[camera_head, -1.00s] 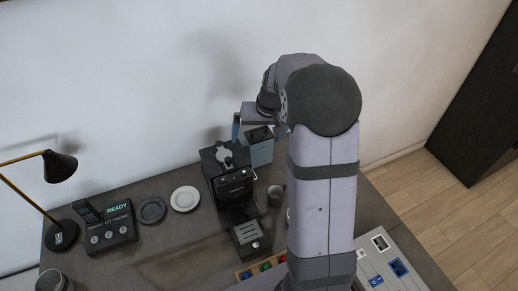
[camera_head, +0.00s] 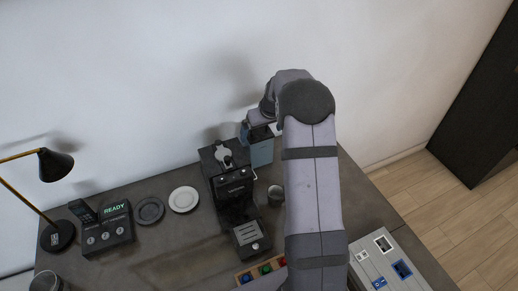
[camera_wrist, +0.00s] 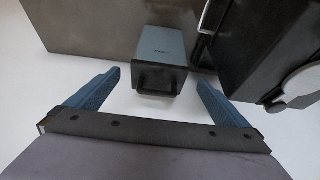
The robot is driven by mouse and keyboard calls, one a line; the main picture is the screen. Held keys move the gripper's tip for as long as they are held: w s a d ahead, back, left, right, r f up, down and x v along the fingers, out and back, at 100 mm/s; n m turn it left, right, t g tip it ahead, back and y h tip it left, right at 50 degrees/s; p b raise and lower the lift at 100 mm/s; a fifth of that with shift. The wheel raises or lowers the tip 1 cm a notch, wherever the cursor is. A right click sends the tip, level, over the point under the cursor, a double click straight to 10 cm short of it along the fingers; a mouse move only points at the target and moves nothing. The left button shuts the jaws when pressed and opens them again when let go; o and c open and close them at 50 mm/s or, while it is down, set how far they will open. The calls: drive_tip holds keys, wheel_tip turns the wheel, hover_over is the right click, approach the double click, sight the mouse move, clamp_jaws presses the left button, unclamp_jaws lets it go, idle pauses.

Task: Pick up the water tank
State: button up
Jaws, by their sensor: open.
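The water tank (camera_head: 262,152) is a blue-grey box with a dark top, standing behind and to the right of the black coffee machine (camera_head: 232,188). In the wrist view the tank (camera_wrist: 163,47) is upper centre, its dark lid and handle facing the camera. My gripper (camera_wrist: 158,82) is open, with its blue fingers spread to either side of the lid in that view. No contact with the tank shows. In the head view one blue finger (camera_head: 245,130) shows at the tank's upper left; my arm hides the other.
The coffee machine (camera_wrist: 265,45) stands close beside the tank. Plates (camera_head: 184,199), a phone station (camera_head: 105,228) and a lamp (camera_head: 57,165) are to the left. The wall is behind.

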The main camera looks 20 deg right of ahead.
sight(260, 135)
drive_tip(key=shift+f, duration=0.1)
drive_tip(key=shift+p+x, duration=1.3)
drive_tip(key=shift+x, duration=1.2)
drive_tip(key=shift+w+d, duration=0.1)
drive_tip(key=c, duration=2)
